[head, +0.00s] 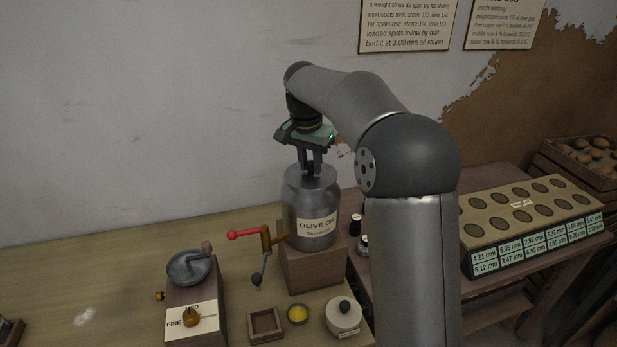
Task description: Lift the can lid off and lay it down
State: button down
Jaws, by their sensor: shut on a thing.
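The metal can (297,218) labelled "OLIVE OIL" stands upright on a wooden block (312,268) near the middle of the table. Its grey lid (318,178) is at the can's top. My gripper (311,172) points straight down over the can, with its fingers shut on the middle of the lid, where a knob seems to be. The fingers hide most of that grip point. I cannot tell whether the lid is seated on the can or slightly raised.
A red-handled crank (265,240) stands just left of the can. A board with holes (530,207) is at right. The table's left (90,265) is largely clear.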

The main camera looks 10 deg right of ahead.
jog(key=shift+r+p, duration=0.75)
jog(key=shift+r, duration=0.2)
jog(key=shift+r, duration=0.1)
jog(key=shift+r+p, duration=1.3)
jog(key=shift+r, duration=1.1)
